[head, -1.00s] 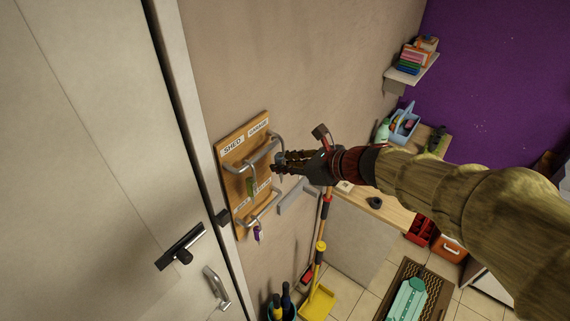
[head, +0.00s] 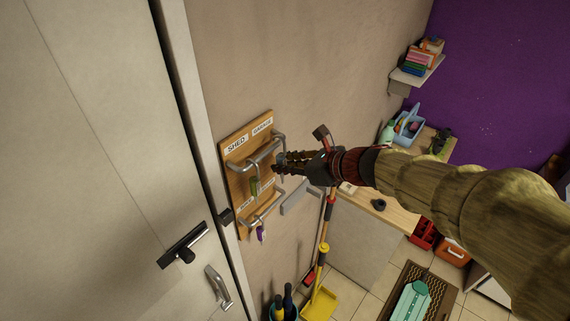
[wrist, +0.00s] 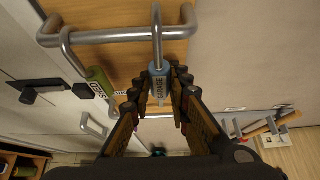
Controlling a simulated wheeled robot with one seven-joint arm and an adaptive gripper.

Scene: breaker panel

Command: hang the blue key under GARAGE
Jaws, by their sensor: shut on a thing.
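The wooden key board (head: 236,190) hangs on the wall beside the door. Its upper rail (head: 262,157) runs under the SHED label (head: 236,145) and the GARAGE label (head: 262,127). My gripper (head: 279,163) is at the GARAGE end of this rail. In the wrist view its fingers (wrist: 160,88) are shut on the blue key's tag (wrist: 160,74). The key's metal loop (wrist: 156,28) stands up across the upper rail (wrist: 110,36); I cannot tell whether it encloses the rail. A green key (wrist: 98,80) hangs farther left on the same rail, also seen in the head view (head: 254,186).
A lower rail (head: 262,217) holds a purple key (head: 262,234). A grey bracket-like bar (head: 299,197) sits right of the board, above a broom (head: 324,235). The door handle (head: 184,246) is at left. A workbench (head: 394,219) stands at right.

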